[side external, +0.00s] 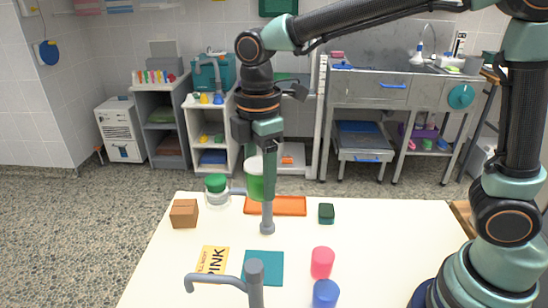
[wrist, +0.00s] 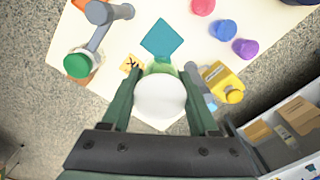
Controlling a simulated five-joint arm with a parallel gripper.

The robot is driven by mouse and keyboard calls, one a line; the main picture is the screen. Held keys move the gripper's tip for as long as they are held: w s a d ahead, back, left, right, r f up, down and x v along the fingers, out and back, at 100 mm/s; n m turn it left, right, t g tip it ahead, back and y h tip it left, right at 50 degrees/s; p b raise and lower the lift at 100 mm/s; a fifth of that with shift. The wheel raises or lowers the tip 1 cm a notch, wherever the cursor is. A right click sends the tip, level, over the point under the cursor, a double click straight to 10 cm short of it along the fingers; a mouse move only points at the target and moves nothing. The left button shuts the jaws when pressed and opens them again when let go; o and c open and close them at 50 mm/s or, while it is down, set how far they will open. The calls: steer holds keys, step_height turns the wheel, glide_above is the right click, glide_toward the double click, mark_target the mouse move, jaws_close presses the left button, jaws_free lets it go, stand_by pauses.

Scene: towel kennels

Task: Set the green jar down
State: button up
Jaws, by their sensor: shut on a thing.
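My gripper (side external: 262,190) is shut on the green jar (side external: 254,184), which has a white top. In the wrist view, the jar's round white top (wrist: 160,98) fills the space between the fingers of my gripper (wrist: 163,92), with a green rim of the body showing. The jar's underside is hidden. A teal square (side external: 263,268) lies flat on the table; it also shows ahead of the jar in the wrist view (wrist: 162,39).
A clear jar with green lid (side external: 216,186) and a brown box (side external: 184,213) stand left. An orange tray (side external: 290,206) and a dark green block (side external: 326,214) lie behind. Pink (side external: 322,262) and blue (side external: 325,294) cups, a yellow card (side external: 212,260) and a front grey pipe (side external: 254,282) are nearer.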

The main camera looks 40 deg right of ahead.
steer(key=w+d+n, duration=0.1)
steer(key=w+d, duration=0.3)
steer(key=d, duration=0.1)
steer(key=w+d+n, duration=0.1)
steer(key=w+d, duration=0.1)
steer(key=d, duration=0.1)
steer(key=shift+w+d+r+n, duration=0.1)
steer(key=shift+w+d+n, duration=0.2)
steer(key=shift+w, duration=0.1)
steer(key=w+d+n, duration=0.2)
steer(key=w+d, duration=0.2)
steer(key=d, duration=0.4)
glide_above(286, 206)
step_height(286, 206, down, 16)
steer(key=shift+r, duration=0.25)
steer(key=shift+f, duration=2.3)
steer(key=shift+f, duration=0.15)
steer(key=o, duration=1.2)
